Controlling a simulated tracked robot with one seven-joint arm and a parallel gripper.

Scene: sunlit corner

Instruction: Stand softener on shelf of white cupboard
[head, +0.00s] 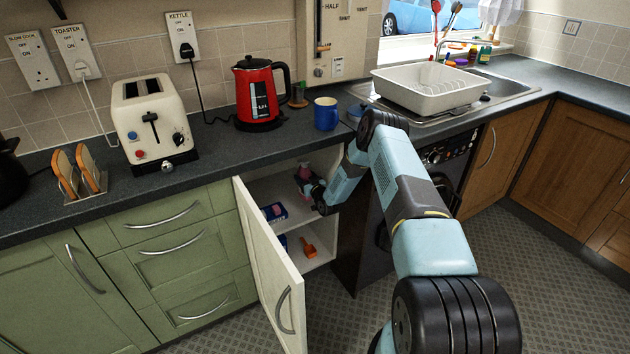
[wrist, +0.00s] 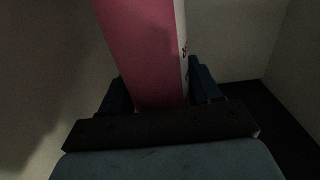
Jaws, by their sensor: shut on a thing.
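The softener is a pink container with a white side (wrist: 142,50); in the head view only a small pinkish part (head: 303,172) shows inside the white cupboard. My gripper (head: 308,183) reaches into the cupboard and is shut on the softener. In the wrist view its dark blue fingers (wrist: 160,88) lie on either side of the pink body. The softener looks roughly upright, leaning slightly in the wrist view. The white cupboard's door (head: 268,262) is open, and its shelf (head: 290,226) shows behind it. I cannot tell whether the softener's base touches the shelf.
A blue and pink pack (head: 274,212) lies on the shelf, left of my gripper. An orange item (head: 309,248) and a blue item (head: 283,241) are below the shelf. The worktop (head: 225,143) is above, with a red kettle (head: 259,95) and blue mug (head: 326,114).

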